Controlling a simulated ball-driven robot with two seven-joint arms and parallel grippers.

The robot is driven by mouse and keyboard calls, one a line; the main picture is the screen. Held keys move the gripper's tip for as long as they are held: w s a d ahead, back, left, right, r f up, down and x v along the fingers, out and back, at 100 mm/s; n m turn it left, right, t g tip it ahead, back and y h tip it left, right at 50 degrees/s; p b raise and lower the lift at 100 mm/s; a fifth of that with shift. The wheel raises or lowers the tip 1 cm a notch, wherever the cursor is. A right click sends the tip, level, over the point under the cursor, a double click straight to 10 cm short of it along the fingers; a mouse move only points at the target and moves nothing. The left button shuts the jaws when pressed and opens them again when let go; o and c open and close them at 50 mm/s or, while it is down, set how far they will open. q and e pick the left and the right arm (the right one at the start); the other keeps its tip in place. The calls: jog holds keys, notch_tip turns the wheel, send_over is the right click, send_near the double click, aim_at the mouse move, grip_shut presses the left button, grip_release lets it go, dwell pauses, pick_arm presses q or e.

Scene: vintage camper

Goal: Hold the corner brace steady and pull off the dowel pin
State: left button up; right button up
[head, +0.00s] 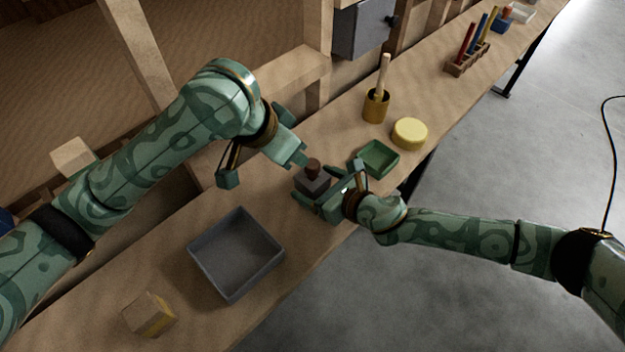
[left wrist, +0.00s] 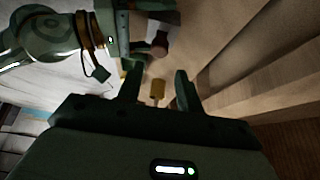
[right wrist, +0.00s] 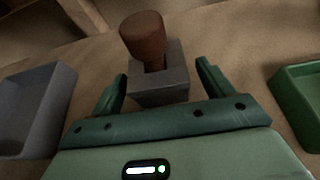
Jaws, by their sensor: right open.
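The corner brace (head: 311,184) is a small grey block on the bench. The dowel pin (head: 313,168), a brown peg with a wide rounded head, stands in it. In the right wrist view the brace (right wrist: 163,88) and pin (right wrist: 143,38) lie just ahead of my right gripper (right wrist: 160,85), whose fingers are open around the block's sides, with gaps visible. My left gripper (head: 262,168) is open and empty, above and left of the brace. In the left wrist view the pin (left wrist: 160,45) shows off to one side of its fingers, partly beside my right gripper.
A grey tray (head: 205,233) and a wooden block (head: 146,316) are nearer on the bench. A green tray (head: 391,168), yellow round lid (head: 410,132) and mustard cup (head: 376,108) with a stick are beyond the brace. The wall frame borders the bench's left side.

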jog(key=shift+x, duration=0.9)
